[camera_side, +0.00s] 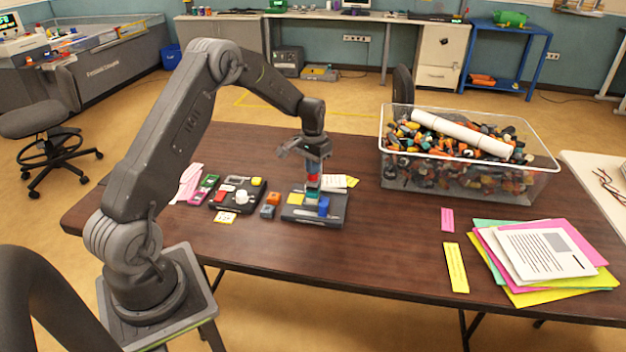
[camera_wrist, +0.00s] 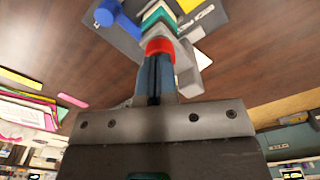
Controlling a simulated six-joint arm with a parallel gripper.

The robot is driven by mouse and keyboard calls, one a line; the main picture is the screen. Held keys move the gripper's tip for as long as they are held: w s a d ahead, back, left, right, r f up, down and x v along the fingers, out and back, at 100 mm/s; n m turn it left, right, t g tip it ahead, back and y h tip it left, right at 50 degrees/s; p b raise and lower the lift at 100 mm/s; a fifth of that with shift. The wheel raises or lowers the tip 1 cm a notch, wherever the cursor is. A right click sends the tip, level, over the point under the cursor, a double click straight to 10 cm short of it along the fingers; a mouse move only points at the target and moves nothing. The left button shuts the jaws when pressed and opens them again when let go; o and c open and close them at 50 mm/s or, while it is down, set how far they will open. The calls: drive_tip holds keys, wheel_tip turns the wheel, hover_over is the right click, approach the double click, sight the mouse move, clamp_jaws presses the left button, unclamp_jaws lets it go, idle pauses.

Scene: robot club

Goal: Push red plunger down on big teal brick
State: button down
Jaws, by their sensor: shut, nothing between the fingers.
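My gripper (camera_side: 313,172) is shut and points straight down above a dark board (camera_side: 300,218) on the table. The red plunger (camera_side: 313,178) is directly under the fingertips in the side view. In the wrist view the red plunger (camera_wrist: 158,46) shows right at the tips of my closed fingers (camera_wrist: 155,60). They look touching or nearly so; I cannot tell whether they press on it. The teal brick (camera_wrist: 160,17) shows just beyond the plunger in the wrist view and is mostly hidden in the side view.
A blue cylinder (camera_side: 323,206) and a yellow block (camera_side: 297,198) are on the same board. Loose orange (camera_side: 274,198) and grey (camera_side: 267,211) blocks and another board (camera_side: 222,204) lie to the left. A clear bin (camera_side: 450,178) of parts stands right. The front middle table is clear.

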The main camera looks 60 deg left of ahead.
drive_tip(key=shift+f, duration=0.35)
idle(0.9)
drive_tip(key=shift+r, duration=0.1)
idle(0.3)
drive_tip(key=shift+r, duration=3.45)
drive_tip(key=s+d+r+m+t, duration=0.1)
drive_tip(key=s+d+r, duration=0.4)
drive_tip(key=d+r, duration=0.3)
drive_tip(key=s+d+r+t, duration=0.2)
drive_tip(key=s+d+r, duration=0.2)
drive_tip(key=d+r, duration=0.3)
drive_tip(key=s+d+m+t, duration=0.1)
drive_tip(key=s+d, duration=0.4)
drive_tip(key=s, duration=0.4)
drive_tip(key=s+d+r+m+t, duration=0.1)
drive_tip(key=s+d, duration=0.4)
drive_tip(key=s, duration=0.4)
drive_tip(key=shift+s+r+t, duration=0.2)
drive_tip(key=shift+r+t, duration=0.05)
drive_tip(key=shift+t, duration=0.05)
